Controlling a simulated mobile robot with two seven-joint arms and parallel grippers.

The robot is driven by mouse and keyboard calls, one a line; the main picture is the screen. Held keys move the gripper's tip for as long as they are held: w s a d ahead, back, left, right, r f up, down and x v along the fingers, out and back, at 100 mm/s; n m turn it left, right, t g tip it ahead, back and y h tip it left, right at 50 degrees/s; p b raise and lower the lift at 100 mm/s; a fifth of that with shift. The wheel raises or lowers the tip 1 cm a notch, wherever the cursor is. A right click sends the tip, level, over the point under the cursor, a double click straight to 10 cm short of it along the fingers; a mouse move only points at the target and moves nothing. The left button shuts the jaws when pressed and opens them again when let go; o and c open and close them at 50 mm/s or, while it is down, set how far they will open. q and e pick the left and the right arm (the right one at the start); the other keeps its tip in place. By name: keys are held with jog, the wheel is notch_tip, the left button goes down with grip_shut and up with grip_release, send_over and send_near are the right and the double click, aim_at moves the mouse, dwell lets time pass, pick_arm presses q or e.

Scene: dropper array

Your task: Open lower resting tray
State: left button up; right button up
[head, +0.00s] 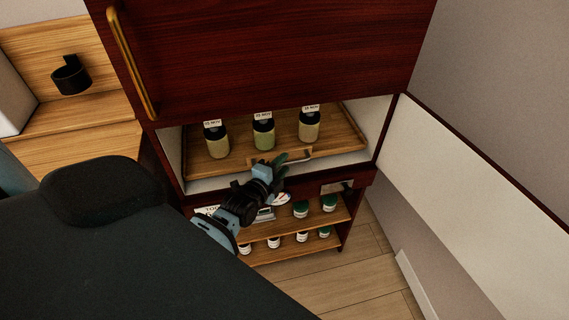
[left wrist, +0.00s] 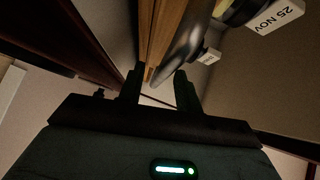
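The wooden resting tray (head: 345,142) lies in the lower opening of the dark red cabinet, with three labelled bottles on it. A handle (head: 301,156) is on its front edge. My left gripper (head: 281,165) is at the front of the tray, by the left part of the handle. In the left wrist view, its two fingers (left wrist: 160,88) stand apart, with the tray's wooden edge (left wrist: 165,30) and the grey, shiny handle (left wrist: 182,50) just ahead of them. I cannot tell whether the fingers touch the handle. My right gripper is not in view.
Bottles (head: 263,132) stand upright on the tray. Above is a closed red panel with a brass handle (head: 133,62). Below is a shelf (head: 290,228) with small jars. A white-faced open door (head: 470,190) is at the right. A black cup-like holder (head: 71,75) is at upper left.

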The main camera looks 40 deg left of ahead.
pick_arm(q)
jog(key=shift+w+f, duration=0.1)
jog(key=shift+w, duration=0.6)
jog(key=shift+c, duration=0.2)
grip_shut()
